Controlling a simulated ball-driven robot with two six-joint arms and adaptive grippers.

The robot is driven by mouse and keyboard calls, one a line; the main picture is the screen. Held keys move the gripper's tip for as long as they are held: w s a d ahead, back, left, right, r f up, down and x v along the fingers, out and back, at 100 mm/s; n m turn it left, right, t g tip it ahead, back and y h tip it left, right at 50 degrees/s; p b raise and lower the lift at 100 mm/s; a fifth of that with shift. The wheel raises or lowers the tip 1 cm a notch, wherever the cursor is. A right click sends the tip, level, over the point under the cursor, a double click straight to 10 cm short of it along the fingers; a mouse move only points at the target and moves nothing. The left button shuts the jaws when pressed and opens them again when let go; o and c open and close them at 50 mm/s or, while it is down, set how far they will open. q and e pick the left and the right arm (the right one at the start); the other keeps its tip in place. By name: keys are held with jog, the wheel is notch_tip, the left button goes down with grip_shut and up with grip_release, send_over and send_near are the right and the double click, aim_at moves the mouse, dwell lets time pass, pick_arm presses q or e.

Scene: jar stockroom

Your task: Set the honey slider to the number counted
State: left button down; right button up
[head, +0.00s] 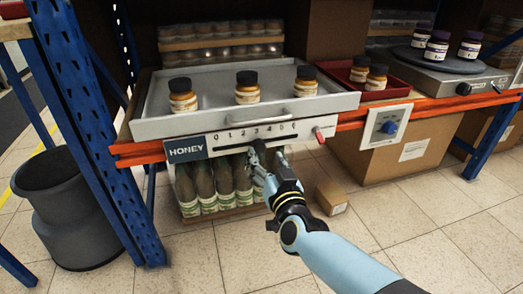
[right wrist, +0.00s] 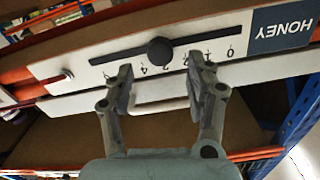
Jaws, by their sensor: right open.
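The white honey slider panel (head: 190,149) is fixed along the front edge under a grey tray; its HONEY label also shows in the right wrist view (right wrist: 283,27). Its numbers run from 0 to 6. The round dark slider knob (right wrist: 160,51) sits on the slot, about at the 3; the exact mark is partly hidden. My right gripper (head: 262,160) is open in front of the panel. In the right wrist view its fingertips (right wrist: 160,82) are spread either side of the knob, apart from it. Three amber honey jars (head: 247,88) stand in the grey tray (head: 210,121). My left gripper is out of view.
A red tray (head: 393,93) holds two more jars. A round platform (head: 440,62) at the right bears several purple-lidded jars. Bottles (head: 222,178) stand below the panel. A dark bin (head: 75,205) stands at left; a small box (head: 331,197) lies on the floor.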

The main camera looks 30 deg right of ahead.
jog(key=v, duration=0.7)
